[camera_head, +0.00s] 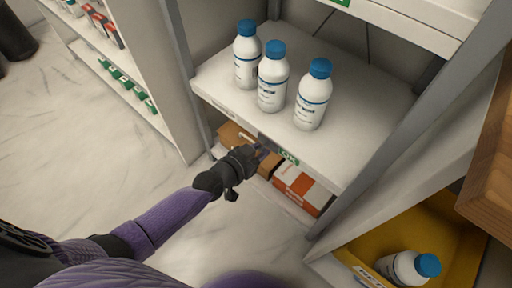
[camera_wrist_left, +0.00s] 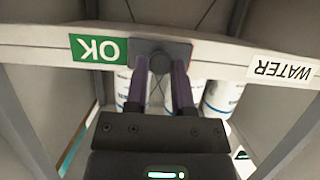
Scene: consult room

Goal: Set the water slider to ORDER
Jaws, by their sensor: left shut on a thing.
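The water slider is a small grey plate with a round knob (camera_wrist_left: 160,58) on the front edge of the shelf (camera_wrist_left: 215,57). My left gripper (camera_wrist_left: 167,85) is shut on the knob, its two purple fingers on either side. The green OK label (camera_wrist_left: 98,48) shows uncovered beside the plate, upside down in the wrist view. The WATER label (camera_wrist_left: 283,68) is farther along the edge. In the head view my left gripper (camera_head: 262,152) reaches the shelf front beside the green label (camera_head: 288,157).
Three white bottles with blue caps (camera_head: 272,80) stand on the shelf above the slider. Boxes (camera_head: 302,188) sit on the lower shelf. A yellow bin (camera_head: 400,235) with a bottle (camera_head: 405,268) is at lower right. A grey post (camera_head: 415,120) stands right of the shelf.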

